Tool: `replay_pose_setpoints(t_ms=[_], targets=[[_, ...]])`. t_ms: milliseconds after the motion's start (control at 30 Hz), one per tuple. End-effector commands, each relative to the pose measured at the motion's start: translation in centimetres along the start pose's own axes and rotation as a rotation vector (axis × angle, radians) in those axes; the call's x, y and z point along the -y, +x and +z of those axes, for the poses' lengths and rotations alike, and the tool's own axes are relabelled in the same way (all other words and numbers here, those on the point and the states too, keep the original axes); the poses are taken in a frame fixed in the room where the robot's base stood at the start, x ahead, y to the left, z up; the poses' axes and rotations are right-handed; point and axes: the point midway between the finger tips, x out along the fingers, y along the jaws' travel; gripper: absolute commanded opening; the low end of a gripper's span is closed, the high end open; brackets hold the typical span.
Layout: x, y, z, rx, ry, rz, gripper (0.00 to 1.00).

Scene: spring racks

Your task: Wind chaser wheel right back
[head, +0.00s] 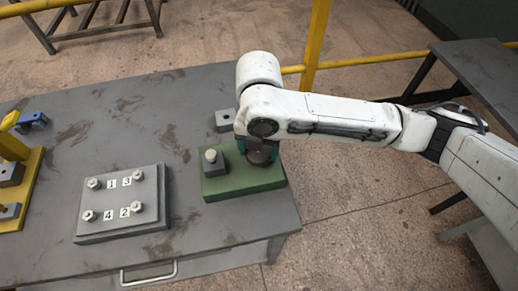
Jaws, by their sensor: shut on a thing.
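A green base block (245,183) lies flat on the grey table near its right edge. A dark brown round part (259,157), which looks like the chaser wheel, stands on the right part of this base. My gripper (259,147) reaches down over it from the white arm, with green fingers at its sides, and is shut on it. The arm's end hides the top of the wheel and most of the fingers. A small grey block with a pale round knob (211,156) stands on the left part of the base, apart from my gripper.
A grey plate (122,222) with several bolts and number labels lies left of the green base. A small grey block (225,119) with a hole sits behind. A yellow fixture (22,205) and a blue part (33,121) are far left. A yellow rail (316,45) runs behind the table.

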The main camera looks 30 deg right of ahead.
Motion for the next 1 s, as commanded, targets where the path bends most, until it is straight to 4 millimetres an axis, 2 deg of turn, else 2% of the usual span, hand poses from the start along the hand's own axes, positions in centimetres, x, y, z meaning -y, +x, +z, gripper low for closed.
replay_pose_setpoints(t_ms=[500,1000], targets=[[-0.11,0.04,0.05,0.003,-0.396,0.003,0.38],[-0.12,-0.11,0.07,0.003,-0.509,0.003,0.38]])
